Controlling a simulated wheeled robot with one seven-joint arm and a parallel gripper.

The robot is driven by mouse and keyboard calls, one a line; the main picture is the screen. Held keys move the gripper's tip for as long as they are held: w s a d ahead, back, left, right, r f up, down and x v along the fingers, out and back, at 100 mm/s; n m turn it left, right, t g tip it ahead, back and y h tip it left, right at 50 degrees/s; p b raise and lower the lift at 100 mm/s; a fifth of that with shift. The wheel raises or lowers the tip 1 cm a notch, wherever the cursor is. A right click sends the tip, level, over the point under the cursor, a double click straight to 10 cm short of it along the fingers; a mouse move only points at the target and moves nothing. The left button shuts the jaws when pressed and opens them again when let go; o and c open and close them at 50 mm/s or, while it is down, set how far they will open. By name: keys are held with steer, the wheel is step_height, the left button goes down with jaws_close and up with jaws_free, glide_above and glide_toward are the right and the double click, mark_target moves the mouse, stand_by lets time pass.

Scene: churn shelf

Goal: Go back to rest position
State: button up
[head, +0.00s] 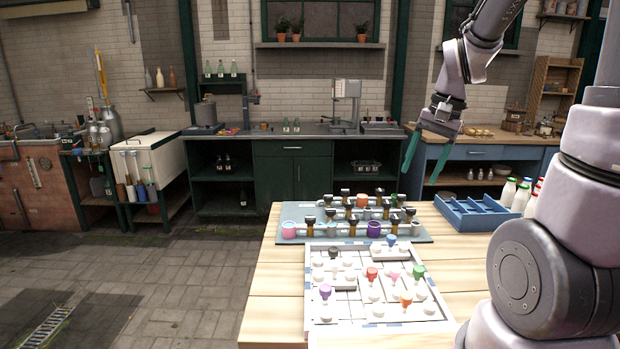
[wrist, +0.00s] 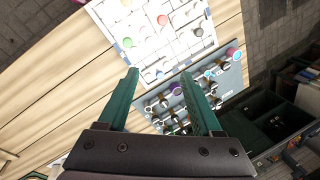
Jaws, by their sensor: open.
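My gripper (head: 423,162) is raised above the far right part of the wooden table, with its green fingers pointing down. The fingers are spread apart and nothing is between them. In the wrist view the gripper (wrist: 161,76) also shows open and empty, above the table near the blue-grey board and the white board. My arm comes in from the right side of the head view.
The wooden table (head: 275,290) bears a white board (head: 318,314) with coloured knobs, a blue-grey board (head: 287,239) with several pegs and cups, a blue divided tray (head: 479,214) and white bottles (head: 508,192). Cabinets (head: 294,179) stand behind. The floor at left is mostly clear.

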steer(key=s+r+n+t, duration=0.2)
steer(key=s+r+t, duration=0.4)
steer(key=s+r, duration=0.4)
step_height(320, 180, up, 3)
steer(key=shift+s+n+h, duration=0.25)
steer(key=shift+n+h, duration=0.05)
